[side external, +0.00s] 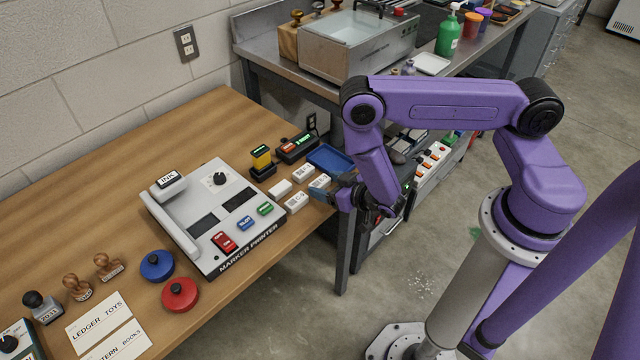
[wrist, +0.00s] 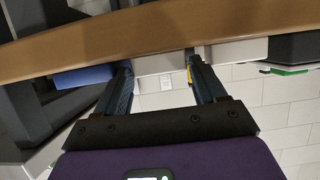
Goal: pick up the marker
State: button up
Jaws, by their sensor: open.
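Several small white blocks (side external: 280,188), some with dark print, lie on the wooden table beside the marker printer; I cannot tell for sure which one is the marker. My gripper (side external: 325,195) is at the table's front edge, low and pointing left toward these blocks, in front of the blue tray. In the wrist view my gripper (wrist: 160,76) is open, its two dark fingers apart. A pale block (wrist: 155,65) shows between and beyond the fingers, with no visible contact. The fingertips are small and partly hidden in the side view.
The marker printer (side external: 240,238) stands left of the blocks. A blue tray (side external: 331,159) and a black stand with a yellow stamp (side external: 262,160) are behind. Red (side external: 180,294) and blue (side external: 157,265) round pads lie nearer. A metal bench (side external: 285,72) stands behind.

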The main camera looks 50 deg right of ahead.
jog(key=c, duration=0.7)
jog(key=w+d+r, duration=0.2)
jog(key=r, duration=0.8)
jog(key=w+d+r, duration=0.2)
jog(key=r, duration=0.9)
jog(key=s+a+f, duration=0.2)
jog(key=f, duration=0.3)
jog(key=s+a+f, duration=0.2)
jog(key=f, duration=0.4)
